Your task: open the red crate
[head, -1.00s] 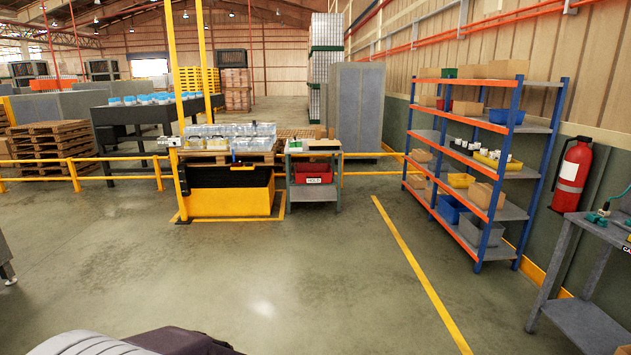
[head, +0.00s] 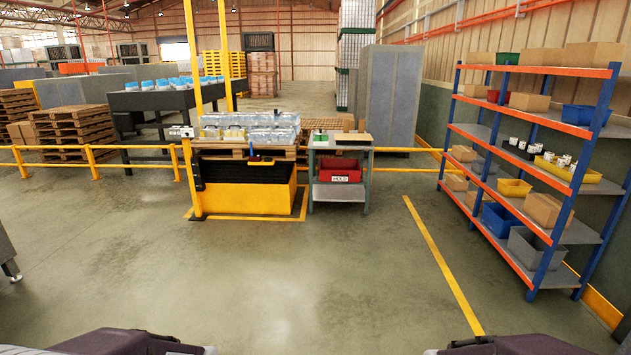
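The red crate (head: 338,164) sits under the top of a small grey cart (head: 367,190), straight ahead across the floor. It carries a white label reading HOLD. The cart's top hides part of it from above, so I cannot tell whether it has a lid or is open. My grippers are both out of the head view; only dark parts of my own body show at the bottom edge.
A yellow and black lift station (head: 245,199) with packs of bottles (head: 248,128) stands left of the cart. A blue and orange shelf rack (head: 524,130) stands at the right. Yellow railing (head: 90,155) runs along the left. The floor (head: 300,275) ahead is clear.

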